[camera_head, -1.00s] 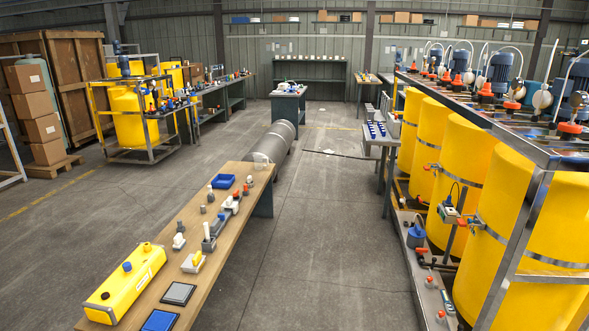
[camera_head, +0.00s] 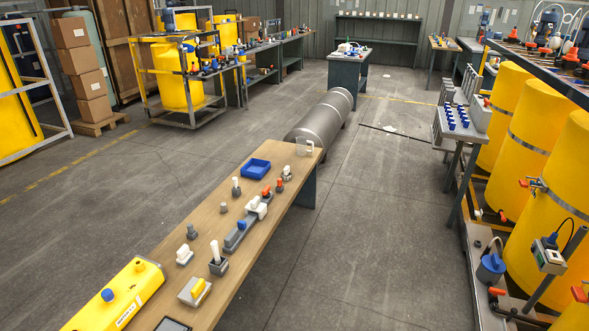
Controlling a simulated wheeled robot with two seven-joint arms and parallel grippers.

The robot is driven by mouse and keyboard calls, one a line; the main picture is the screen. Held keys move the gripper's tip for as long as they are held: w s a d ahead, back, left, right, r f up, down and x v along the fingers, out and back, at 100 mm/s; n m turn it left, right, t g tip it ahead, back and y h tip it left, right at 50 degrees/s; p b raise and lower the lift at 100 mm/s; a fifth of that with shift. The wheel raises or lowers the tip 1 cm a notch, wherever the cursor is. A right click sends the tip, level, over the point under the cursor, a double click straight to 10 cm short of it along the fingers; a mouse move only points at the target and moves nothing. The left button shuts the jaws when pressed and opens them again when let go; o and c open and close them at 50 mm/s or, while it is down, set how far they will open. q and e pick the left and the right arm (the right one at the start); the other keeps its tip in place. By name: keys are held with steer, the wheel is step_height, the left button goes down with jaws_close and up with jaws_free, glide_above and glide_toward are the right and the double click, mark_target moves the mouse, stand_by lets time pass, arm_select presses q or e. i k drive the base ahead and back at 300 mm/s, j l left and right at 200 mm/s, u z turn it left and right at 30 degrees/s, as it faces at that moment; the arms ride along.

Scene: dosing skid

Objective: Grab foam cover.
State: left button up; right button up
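I cannot tell for sure which thing is the foam cover. A long wooden bench (camera_head: 215,235) runs from the lower left toward the middle and holds several small parts. On it are a yellow box (camera_head: 118,298) with blue and yellow caps, a blue tray (camera_head: 256,168), a grey block with a yellow piece (camera_head: 195,291), a grey part with a white handle (camera_head: 217,262), and a grey and white fitting (camera_head: 240,232). Neither of my grippers is in view.
A large grey cylinder (camera_head: 322,122) lies on the floor behind the bench. Yellow tanks (camera_head: 545,190) in a metal frame line the right side, with a small table (camera_head: 462,125) of blue-topped parts beside them. The floor (camera_head: 350,240) between bench and tanks is clear.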

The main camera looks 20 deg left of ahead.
mark_target(255, 205)
steer(key=i+u, duration=0.15)
steer(key=i, duration=0.4)
steer(key=i+l+u, duration=0.2)
steer(key=i, duration=0.35)
steer(key=i+l+u, duration=0.15)
steer(key=i, duration=0.45)
steer(key=l, duration=0.05)
